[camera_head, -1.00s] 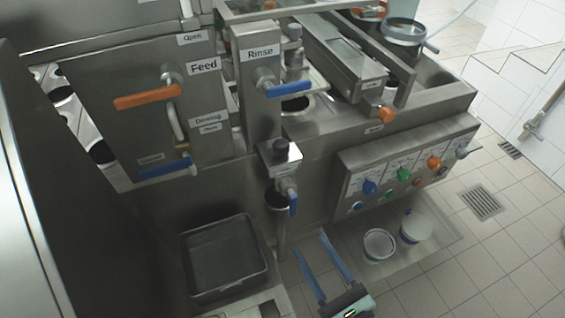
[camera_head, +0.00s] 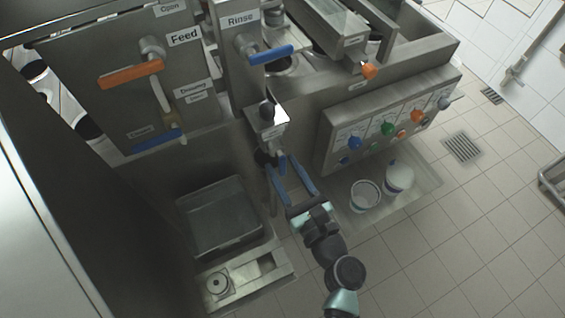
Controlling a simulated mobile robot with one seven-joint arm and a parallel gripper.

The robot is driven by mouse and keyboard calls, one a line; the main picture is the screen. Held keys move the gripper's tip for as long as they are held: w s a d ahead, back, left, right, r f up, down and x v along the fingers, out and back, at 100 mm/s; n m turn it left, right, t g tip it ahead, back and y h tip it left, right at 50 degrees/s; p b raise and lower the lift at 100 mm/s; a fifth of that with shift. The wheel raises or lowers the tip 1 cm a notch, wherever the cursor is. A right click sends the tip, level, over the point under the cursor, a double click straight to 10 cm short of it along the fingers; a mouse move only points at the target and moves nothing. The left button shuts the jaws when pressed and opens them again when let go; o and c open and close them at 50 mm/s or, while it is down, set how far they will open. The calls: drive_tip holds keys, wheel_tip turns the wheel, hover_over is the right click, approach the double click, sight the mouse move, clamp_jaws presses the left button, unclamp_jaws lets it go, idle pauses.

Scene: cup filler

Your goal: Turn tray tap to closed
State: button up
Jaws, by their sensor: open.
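A small metal tap (camera_head: 266,130) with a dark knob on top juts from the machine front, below the Rinse column and right of the grey tray (camera_head: 180,213). I take it as the tray tap, though I cannot read its label. Its blue lever cannot be told apart from my blue fingers now. My gripper (camera_head: 277,163) is open, its two long blue fingers reaching up to the tap's lower part. Whether they touch or straddle the lever, I cannot tell.
An orange lever (camera_head: 131,75) and a blue lever (camera_head: 157,140) sit on the Feed panel. A blue Rinse lever (camera_head: 265,54) is above. A knob panel (camera_head: 334,137) and two white tubs (camera_head: 365,195) (camera_head: 399,178) lie right of my gripper. Tiled floor is open at lower right.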

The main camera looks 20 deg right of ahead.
drive_tip(key=shift+w, duration=0.6)
clamp_jaws()
